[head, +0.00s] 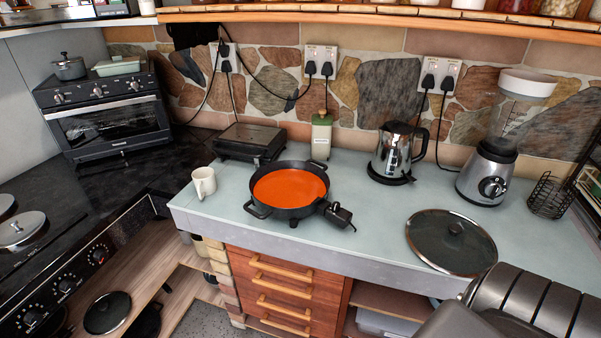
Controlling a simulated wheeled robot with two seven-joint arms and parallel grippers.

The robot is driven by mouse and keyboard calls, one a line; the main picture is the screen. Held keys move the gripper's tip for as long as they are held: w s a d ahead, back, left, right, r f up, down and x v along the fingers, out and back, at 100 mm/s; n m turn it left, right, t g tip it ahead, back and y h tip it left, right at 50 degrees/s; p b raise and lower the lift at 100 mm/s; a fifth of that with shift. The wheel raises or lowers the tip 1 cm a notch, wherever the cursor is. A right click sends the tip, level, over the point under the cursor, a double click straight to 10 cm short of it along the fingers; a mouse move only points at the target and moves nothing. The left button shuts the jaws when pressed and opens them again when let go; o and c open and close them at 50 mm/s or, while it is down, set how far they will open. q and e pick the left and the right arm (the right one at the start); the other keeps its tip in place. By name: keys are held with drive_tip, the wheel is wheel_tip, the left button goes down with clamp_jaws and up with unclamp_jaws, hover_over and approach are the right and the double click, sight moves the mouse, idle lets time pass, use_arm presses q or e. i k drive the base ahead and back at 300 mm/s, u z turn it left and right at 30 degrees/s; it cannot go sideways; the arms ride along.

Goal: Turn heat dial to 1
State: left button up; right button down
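A black electric pan (261,213) filled with orange liquid (289,187) stands on the counter near its front edge. A small black control unit (338,214) is attached at the pan's right front side. It looks like the part that carries the heat dial, but the dial's markings and setting are too small to read. A grey link of my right arm shows at the lower right; the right gripper is not in view. My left gripper is not in view.
A glass lid (451,242) lies right of the pan. A kettle (397,153), a blender (488,171), a white mug (204,182) and a closed grill (250,141) also stand on the counter (372,238). A stove with several knobs (66,284) is at left.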

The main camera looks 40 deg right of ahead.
sight(336, 205)
drive_tip(key=i, duration=0.95)
drive_tip(key=z, duration=2.1)
